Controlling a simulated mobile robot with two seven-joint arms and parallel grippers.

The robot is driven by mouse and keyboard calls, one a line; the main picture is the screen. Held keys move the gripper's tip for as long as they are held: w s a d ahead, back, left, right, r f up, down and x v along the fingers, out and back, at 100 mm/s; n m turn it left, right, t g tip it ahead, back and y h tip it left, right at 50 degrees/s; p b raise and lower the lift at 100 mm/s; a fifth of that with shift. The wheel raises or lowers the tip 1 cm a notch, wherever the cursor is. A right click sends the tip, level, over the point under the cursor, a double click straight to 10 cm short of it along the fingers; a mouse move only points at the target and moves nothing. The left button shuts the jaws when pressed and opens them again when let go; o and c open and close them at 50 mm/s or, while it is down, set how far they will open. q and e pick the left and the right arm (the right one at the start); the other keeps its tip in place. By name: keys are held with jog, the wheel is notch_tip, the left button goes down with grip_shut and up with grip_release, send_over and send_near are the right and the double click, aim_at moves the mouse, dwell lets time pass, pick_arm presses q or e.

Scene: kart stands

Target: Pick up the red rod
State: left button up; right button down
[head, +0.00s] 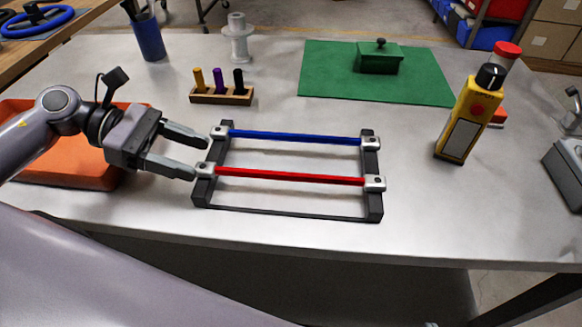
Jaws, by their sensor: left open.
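The red rod (290,176) lies level across the near part of a black stand (228,160). Its ends sit in light grey holders on the left and right side bars. A blue rod (290,136) lies parallel behind it on the same stand. My left gripper (200,155) is open and empty, just left of the stand. Its fingers point right, with the tips close to the left holders of both rods. I cannot tell whether they touch.
An orange tray (60,172) lies under my left arm. Behind are a peg block (222,96), a white spool (238,40) and a blue cup (149,38). A green mat (330,75) holds a green lidded box (378,62). A yellow bottle (470,112) stands at right. The table's front is clear.

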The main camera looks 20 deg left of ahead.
aim_at(235, 169)
pick_arm(q)
jog(key=shift+d, duration=0.25)
jog(key=shift+p+x, duration=0.45)
jog(key=shift+x, duration=1.7)
jog(key=shift+w+d+f, duration=0.1)
jog(key=shift+d, duration=0.45)
jog(key=shift+c, duration=0.3)
grip_shut()
